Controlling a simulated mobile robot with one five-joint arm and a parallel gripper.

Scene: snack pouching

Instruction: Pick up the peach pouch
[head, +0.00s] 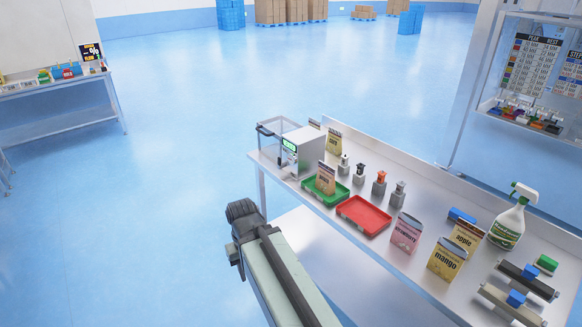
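Several upright snack pouches stand on the metal bench. No label can be read for certain as peach. A tan and brown pouch (326,178) stands in the green tray (329,196), its label too small to read. Another tan pouch (334,142) stands farther back beside the white machine, also unreadable. A pink pouch (406,233) seems to read strawberry; two yellowish pouches read mango (446,260) and apple (467,236). My gripper (241,209) is a dark shape at the arm's far end, left of the bench and apart from the pouches. Its fingers cannot be made out.
An empty red tray (363,215) lies beside the green one. A white machine (303,150), several small stamp-like tools (379,184), a spray bottle (508,220) and dark bars with blue blocks (527,280) occupy the bench. The blue floor to the left is clear.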

